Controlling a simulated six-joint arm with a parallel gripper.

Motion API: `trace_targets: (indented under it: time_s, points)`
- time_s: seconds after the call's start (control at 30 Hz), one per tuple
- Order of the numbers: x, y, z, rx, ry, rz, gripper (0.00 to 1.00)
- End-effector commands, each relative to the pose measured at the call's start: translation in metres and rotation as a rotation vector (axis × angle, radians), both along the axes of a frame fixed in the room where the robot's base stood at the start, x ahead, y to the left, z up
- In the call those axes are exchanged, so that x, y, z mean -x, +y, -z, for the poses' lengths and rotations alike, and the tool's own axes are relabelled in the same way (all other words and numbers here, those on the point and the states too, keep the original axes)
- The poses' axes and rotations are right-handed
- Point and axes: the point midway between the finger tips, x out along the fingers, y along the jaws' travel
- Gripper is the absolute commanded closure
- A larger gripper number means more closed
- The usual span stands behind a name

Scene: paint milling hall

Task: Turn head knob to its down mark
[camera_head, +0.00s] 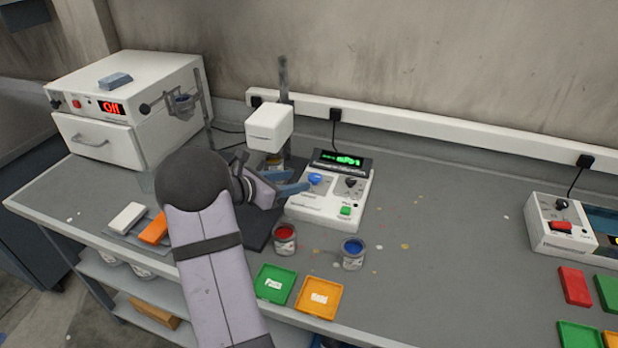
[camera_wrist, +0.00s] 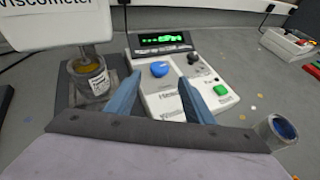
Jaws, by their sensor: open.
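The white viscometer control box (camera_head: 328,205) stands on the bench with a blue knob (camera_head: 316,179) on its left and a black knob (camera_head: 351,184) on its right. I cannot read which one is the head knob, nor its marks. My gripper (camera_head: 298,183) is open and empty, at the box's left side. In the wrist view, the blue knob (camera_wrist: 159,69) shows between and just beyond my fingertips (camera_wrist: 161,78); contact is not visible. The white viscometer head (camera_head: 270,127) is on its post, above a can (camera_wrist: 90,78).
A green button (camera_head: 345,211) and a lit green display (camera_head: 340,160) are on the box. Open red (camera_head: 285,239) and blue (camera_head: 353,253) paint cans stand in front, near green (camera_head: 275,284) and orange (camera_head: 319,298) trays.

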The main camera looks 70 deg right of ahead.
Motion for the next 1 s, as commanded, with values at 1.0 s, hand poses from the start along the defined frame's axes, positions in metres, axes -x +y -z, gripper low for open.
trace_targets:
  time_s: [1.0]
  points:
    - [0.03, -0.061, 0.028, 0.001, 0.0, 0.001, 0.52]
